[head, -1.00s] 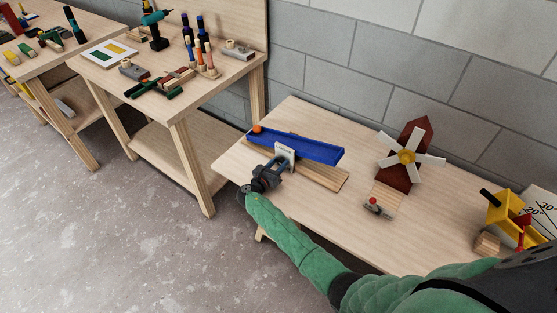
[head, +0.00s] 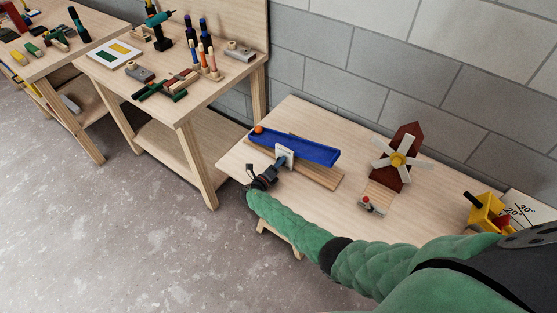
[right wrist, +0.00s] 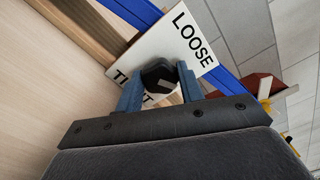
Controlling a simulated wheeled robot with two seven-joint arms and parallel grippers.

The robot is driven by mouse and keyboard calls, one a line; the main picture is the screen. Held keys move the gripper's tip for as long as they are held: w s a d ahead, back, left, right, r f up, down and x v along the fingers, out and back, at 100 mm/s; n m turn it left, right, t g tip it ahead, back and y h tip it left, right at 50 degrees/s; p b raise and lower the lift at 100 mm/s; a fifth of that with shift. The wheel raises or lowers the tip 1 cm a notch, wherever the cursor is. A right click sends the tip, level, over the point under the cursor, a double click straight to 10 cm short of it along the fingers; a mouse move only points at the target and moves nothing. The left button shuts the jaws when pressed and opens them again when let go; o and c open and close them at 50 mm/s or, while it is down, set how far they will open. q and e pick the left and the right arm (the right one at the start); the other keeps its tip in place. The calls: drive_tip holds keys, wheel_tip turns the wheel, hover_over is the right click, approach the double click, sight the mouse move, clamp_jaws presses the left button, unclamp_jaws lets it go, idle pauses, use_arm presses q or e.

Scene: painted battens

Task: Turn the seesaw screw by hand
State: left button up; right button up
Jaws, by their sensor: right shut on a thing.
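The seesaw has a blue trough (head: 300,147) on a wooden base (head: 318,176), with an orange ball (head: 259,130) at its left end. A white plate (head: 287,151) stands at its front, and in the right wrist view the plate (right wrist: 172,38) reads LOOSE above and a partly covered word below. A black screw knob (right wrist: 158,74) sits in front of the plate. My right gripper (right wrist: 157,90) is shut on the knob, one blue finger on each side; in the head view it (head: 279,166) reaches the plate from the front left. My left gripper is not in view.
A windmill model (head: 398,160) stands right of the seesaw, with a small red-knobbed part (head: 368,204) before it. A yellow device (head: 487,212) is at the right. Another bench (head: 190,80) with tools stands at the back left. A block wall runs behind.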

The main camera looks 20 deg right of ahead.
drive_tip(key=shift+r+n+p, duration=0.15)
drive_tip(key=shift+n+p, duration=0.35)
drive_tip(key=shift+n, duration=0.3)
drive_tip(key=shift+n+p, duration=0.8)
drive_tip(key=shift+n, duration=0.3)
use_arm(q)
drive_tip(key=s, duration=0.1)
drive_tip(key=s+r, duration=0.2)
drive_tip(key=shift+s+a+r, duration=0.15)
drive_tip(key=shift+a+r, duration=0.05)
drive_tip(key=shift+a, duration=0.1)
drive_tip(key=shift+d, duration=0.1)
use_arm(e)
drive_tip(key=shift+f+n, duration=0.25)
drive_tip(key=shift+n, duration=0.15)
drive_tip(key=o, duration=1)
drive_tip(key=shift+a, duration=0.1)
